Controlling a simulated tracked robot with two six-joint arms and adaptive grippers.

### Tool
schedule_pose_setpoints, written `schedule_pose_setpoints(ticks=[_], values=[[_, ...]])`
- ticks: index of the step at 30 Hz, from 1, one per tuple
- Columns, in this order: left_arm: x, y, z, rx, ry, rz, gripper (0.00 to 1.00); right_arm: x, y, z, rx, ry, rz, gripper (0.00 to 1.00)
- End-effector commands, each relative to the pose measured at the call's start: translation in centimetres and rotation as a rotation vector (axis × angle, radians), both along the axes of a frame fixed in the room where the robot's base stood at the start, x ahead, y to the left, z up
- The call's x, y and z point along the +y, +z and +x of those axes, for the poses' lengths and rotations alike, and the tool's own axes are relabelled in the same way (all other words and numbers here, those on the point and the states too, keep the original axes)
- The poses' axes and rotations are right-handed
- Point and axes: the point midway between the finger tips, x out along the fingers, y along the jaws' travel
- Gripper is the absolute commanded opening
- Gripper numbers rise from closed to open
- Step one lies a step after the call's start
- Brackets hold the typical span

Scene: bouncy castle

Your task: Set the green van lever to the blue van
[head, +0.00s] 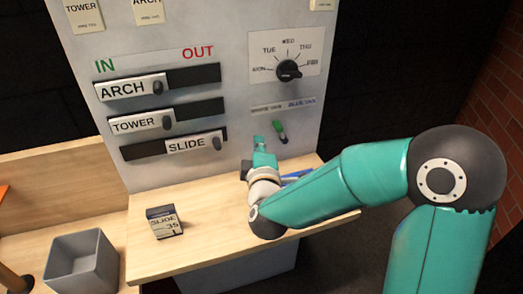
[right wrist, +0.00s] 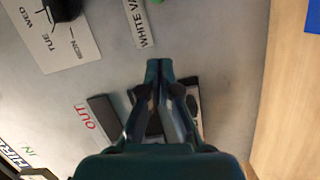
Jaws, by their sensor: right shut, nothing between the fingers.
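The green-handled van lever (head: 279,130) is on the grey panel, below a white label strip. Its green tip leans slightly up and left. The strip has a left label that seems to read WHITE VAN (head: 267,108) and a right label BLUE VAN (head: 301,103). My right gripper (head: 260,141) is just left of and slightly below the lever, apart from it. In the right wrist view the right gripper (right wrist: 159,64) has its fingers together and empty, with the WHITE VAN label (right wrist: 139,22) above. The left gripper is not in view.
Left are the ARCH (head: 130,89), TOWER (head: 141,123) and SLIDE (head: 195,143) sliders. A day dial (head: 289,69) is above the lever. The wooden shelf (head: 215,236) holds a small SLIDE box (head: 163,222). A blue item (head: 297,175) lies partly hidden behind my right arm. A grey bin (head: 80,264) stands lower left.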

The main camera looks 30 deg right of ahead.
Motion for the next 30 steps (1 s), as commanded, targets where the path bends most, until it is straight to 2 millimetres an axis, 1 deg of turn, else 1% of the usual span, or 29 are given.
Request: schedule_pose_setpoints(ticks=[1,7,10,15,20,30], values=[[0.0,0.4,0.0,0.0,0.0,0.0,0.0,-0.6,0.1,1.0,0.001,-0.004,0.0,0.0],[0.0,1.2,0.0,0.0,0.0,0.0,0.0,-2.4,-0.2,4.6,0.001,-0.003,0.001,0.0],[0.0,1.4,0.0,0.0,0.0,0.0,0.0,-4.1,-0.5,3.8,0.003,-0.003,0.0,0.0],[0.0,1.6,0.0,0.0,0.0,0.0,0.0,-5.5,-0.9,3.5,0.0,0.0,0.0,0.0],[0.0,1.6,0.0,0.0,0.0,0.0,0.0,-5.9,-1.0,3.4,0.0,0.002,0.0,0.0],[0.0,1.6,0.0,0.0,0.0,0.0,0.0,-5.8,-1.0,3.4,-0.001,0.004,0.003,0.0]])
